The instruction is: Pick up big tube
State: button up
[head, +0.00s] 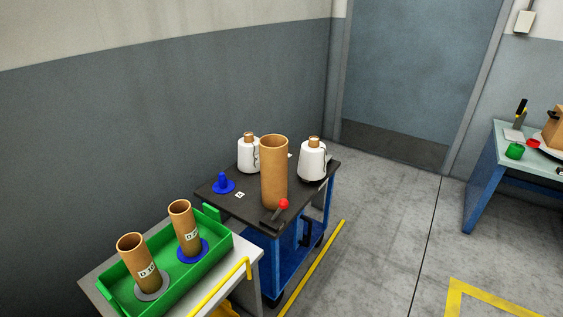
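The big tube (274,175) is a tall brown cardboard cylinder, open at the top. It stands upright near the front edge of the dark top of a blue cart (210,191). Two smaller brown tubes, each with a white label, stand in a green tray: one on a grey disc (138,262), the other on a blue disc (184,226). My gripper is not in view.
Two white yarn bobbins (247,155) (312,160) stand behind and right of the big tube. A blue peg (223,184) is to its left. A red-knobbed lever (283,204) sits at its front. The green tray (219,247) adjoins the cart.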

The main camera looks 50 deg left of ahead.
aim_at(273, 149)
jog(key=u, duration=0.35)
jog(key=i, duration=1.6)
jog(key=u, duration=1.35)
jog(key=i, duration=0.85)
jog(key=u, duration=1.4)
jog(key=i, duration=0.4)
jog(key=u, duration=0.35)
